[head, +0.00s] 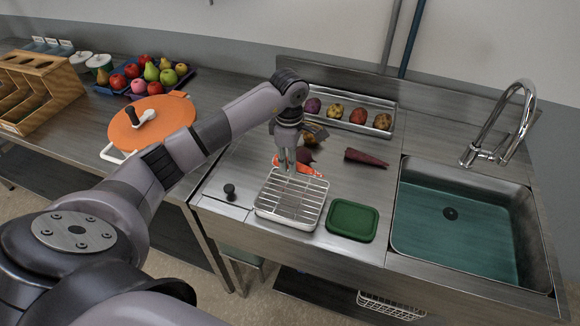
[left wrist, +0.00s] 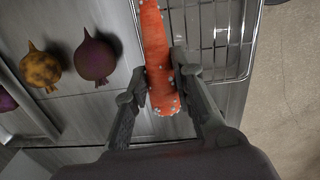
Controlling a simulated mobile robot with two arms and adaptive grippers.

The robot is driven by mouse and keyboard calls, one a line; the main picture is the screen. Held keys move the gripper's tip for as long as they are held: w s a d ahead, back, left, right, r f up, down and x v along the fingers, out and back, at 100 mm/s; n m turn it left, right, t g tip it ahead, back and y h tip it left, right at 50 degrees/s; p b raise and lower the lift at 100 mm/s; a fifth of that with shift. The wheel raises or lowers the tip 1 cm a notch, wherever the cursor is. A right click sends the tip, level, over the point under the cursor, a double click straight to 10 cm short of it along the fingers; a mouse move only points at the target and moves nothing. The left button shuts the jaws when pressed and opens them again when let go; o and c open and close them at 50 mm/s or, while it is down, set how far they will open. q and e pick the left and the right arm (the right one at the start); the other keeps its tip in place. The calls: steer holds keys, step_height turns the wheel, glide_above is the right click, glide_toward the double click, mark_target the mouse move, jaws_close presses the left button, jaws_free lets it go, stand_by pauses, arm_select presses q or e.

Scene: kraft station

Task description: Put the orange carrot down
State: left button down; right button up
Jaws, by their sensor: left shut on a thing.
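The orange carrot (head: 308,169) is at the back edge of the white dish with a wire rack (head: 268,212). My left gripper (head: 286,166) points down there and is shut on the carrot. In the left wrist view the carrot (left wrist: 155,38) lies between the two fingers of the left gripper (left wrist: 160,72), with its speckled end towards me. It runs along the near side of the wire rack (left wrist: 214,38). I cannot tell whether it touches the rack or the counter. My right gripper is not in view.
A dark purple carrot (head: 366,158) lies on the steel counter, right of the gripper. A purple beet (left wrist: 94,58) and a yellowish one (left wrist: 40,68) lie beside the rack. A green lidded box (head: 352,221) stands right of the rack, then the sink (head: 460,225). A metal tray (head: 352,126) holds several vegetables behind.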

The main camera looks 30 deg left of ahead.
mark_target(290, 178)
arm_select(q)
step_height(290, 178, down, 4)
steer(key=shift+r+p, duration=0.2)
steer(key=shift+p, duration=0.35)
steer(key=shift+f, duration=0.35)
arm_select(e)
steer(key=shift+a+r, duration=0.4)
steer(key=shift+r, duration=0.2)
arm_select(q)
steer(key=shift+f, duration=0.15)
steer(key=c, duration=1.4)
jaws_free()
steer(key=shift+o, duration=0.2)
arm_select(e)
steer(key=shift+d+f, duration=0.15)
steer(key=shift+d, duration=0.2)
